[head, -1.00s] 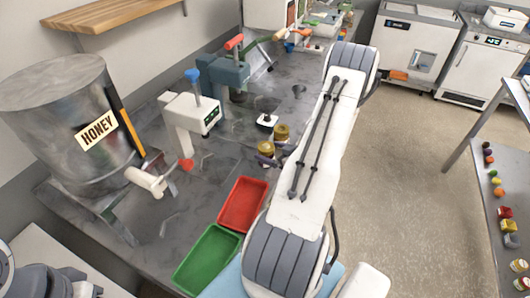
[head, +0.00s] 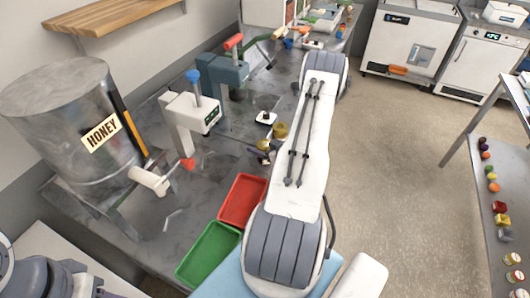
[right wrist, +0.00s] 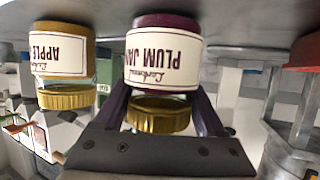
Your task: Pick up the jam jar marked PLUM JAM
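The PLUM JAM jar (right wrist: 166,60) has a dark purple body, a cream label and a gold lid. It appears upside down in the right wrist view, between the two dark fingers of my right gripper (right wrist: 164,100). The fingertips are hidden behind the jar, so whether they press on it does not show. In the head view the right gripper (head: 262,154) is at the near gold-lidded jar, mostly hidden by my arm. My left gripper is not clearly in view.
The APPLE jar (right wrist: 60,55) stands close beside the plum jar. A red tray (head: 242,201) and a green tray (head: 208,254) lie on the grey counter (head: 215,165). The honey tank (head: 75,115) stands left, with a white dispenser (head: 190,115) behind the trays.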

